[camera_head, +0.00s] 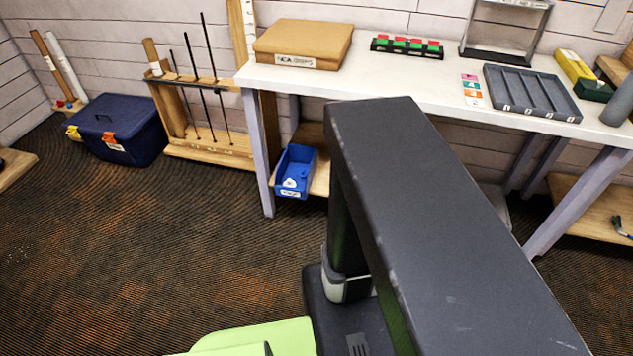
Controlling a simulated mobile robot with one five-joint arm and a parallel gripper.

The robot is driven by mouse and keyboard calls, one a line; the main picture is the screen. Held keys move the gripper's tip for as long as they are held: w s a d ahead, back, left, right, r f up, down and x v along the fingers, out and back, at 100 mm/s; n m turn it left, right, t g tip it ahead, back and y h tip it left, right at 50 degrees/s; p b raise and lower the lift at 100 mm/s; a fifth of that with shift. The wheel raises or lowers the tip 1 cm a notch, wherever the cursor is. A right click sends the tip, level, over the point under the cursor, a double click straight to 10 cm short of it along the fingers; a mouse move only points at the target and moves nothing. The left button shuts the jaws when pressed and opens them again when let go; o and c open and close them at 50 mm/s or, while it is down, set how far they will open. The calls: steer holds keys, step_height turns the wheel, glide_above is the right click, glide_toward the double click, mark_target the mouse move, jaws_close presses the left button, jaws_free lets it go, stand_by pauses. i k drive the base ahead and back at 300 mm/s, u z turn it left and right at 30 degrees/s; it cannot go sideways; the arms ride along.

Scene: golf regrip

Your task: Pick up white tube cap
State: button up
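A white tube (66,66) leans against the wall in the far left corner, beside a brown tube (53,66). I cannot make out a separate white cap on it at this size. A small white item (291,183) shows at the front of a blue bin (309,160) under the workbench; I cannot tell whether it is a cap. My gripper is not in view. My dark arm link crosses the middle and lower right and hides part of the bench front and floor.
A dark blue box (117,128) with orange latches stands left of a wooden rack (208,147) holding thin shafts. The white workbench (395,77) carries a cardboard box (303,42) and a grey divided tray (531,93). The patterned floor (150,230) at left is clear.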

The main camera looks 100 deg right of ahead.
mark_target(291, 183)
steer(key=u, duration=0.35)
steer(key=k, duration=0.4)
steer(key=z, duration=2.1)
steer(key=i, duration=1)
steer(key=z, duration=0.25)
